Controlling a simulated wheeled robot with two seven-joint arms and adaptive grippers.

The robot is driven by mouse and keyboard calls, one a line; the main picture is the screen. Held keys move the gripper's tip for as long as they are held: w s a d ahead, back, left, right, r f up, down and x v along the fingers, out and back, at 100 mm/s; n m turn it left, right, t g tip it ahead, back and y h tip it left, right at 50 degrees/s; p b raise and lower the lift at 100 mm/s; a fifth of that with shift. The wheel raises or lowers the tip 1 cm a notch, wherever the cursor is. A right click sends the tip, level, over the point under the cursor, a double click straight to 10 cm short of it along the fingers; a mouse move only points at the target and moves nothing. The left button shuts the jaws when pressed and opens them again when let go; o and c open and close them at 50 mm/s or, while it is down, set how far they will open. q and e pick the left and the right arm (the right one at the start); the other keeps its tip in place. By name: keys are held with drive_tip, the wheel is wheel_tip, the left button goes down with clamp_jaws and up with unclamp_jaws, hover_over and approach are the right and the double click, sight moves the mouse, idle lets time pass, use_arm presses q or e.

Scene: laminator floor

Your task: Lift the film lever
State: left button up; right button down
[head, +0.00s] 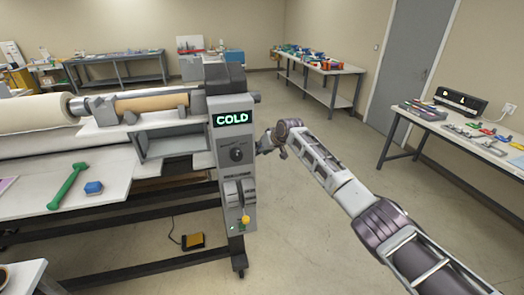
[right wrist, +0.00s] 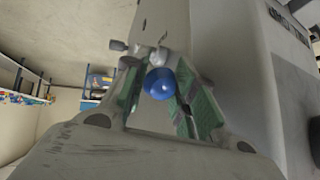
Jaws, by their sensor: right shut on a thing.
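The laminator's grey end cabinet (head: 228,130) stands left of centre in the head view, with a lit COLD display (head: 231,119). My right gripper (head: 266,146) is at the cabinet's right side. In the right wrist view its green-padded fingers (right wrist: 160,88) are shut on a lever with a round blue knob (right wrist: 159,84). The grey shaft end shows just beyond the knob. In the head view this lever is hidden behind the gripper and the cabinet edge. My left gripper is not in view.
A black dial (head: 236,155) and a yellow-knobbed lever (head: 245,219) are on the cabinet front. A yellow pedal (head: 193,241) is on the floor. A table (head: 455,137) stands at right.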

drive_tip(key=shift+w+a+r+g, duration=0.1)
drive_tip(key=shift+w+r+g, duration=0.2)
drive_tip(key=shift+r, duration=0.1)
drive_tip(key=shift+w+r+g, duration=0.3)
idle(0.7)
drive_tip(key=c, duration=1.4)
unclamp_jaws()
drive_tip(key=shift+f+h, duration=0.1)
drive_tip(key=shift+h, duration=0.2)
drive_tip(key=shift+v, duration=5.95)
drive_tip(key=shift+w, duration=0.15)
